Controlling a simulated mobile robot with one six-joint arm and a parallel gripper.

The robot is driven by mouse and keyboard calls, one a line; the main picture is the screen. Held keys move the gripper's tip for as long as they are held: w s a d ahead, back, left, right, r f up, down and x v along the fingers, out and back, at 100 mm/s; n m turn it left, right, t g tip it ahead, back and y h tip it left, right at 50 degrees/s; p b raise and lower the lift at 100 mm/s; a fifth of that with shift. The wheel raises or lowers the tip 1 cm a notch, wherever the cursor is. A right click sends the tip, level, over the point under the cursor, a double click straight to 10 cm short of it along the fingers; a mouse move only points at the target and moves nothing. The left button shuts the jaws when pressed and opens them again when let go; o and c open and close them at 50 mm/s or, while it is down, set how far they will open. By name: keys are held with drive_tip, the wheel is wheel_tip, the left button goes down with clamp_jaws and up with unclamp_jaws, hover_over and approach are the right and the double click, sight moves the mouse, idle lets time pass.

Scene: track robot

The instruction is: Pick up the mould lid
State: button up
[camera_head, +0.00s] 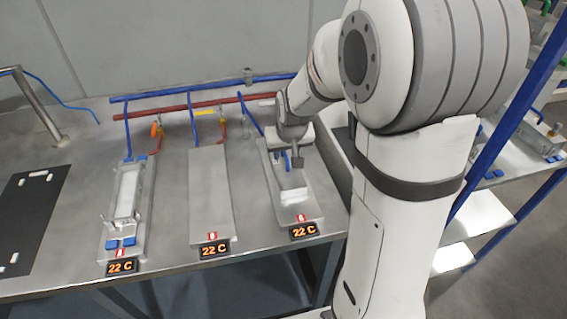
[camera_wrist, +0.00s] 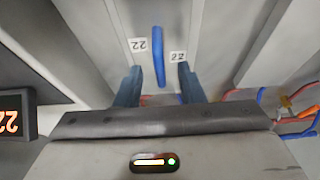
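The mould lid (camera_wrist: 175,18) is a pale grey plate with a blue bar handle (camera_wrist: 158,55) and two white tags reading 22 beside it. In the wrist view my gripper (camera_wrist: 160,72) is open. Its two blue-grey fingers stand apart on either side of the handle, with visible gaps, and I see nothing held. In the head view my gripper (camera_head: 290,161) is low over the right-hand plate (camera_head: 311,211), where a pale, shiny lid surface (camera_head: 292,196) shows below it. My arm and gripper hide part of this station.
A middle plate (camera_head: 210,190) is bare. A left plate bears an open-looking mould (camera_head: 125,195) with blue parts at its front. Red and blue pipes (camera_head: 190,107) run behind the plates. A black mat (camera_head: 32,215) lies far left. Displays (camera_head: 214,249) read 22 C.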

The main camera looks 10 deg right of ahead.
drive_tip(key=shift+x, duration=1.05)
clamp_jaws()
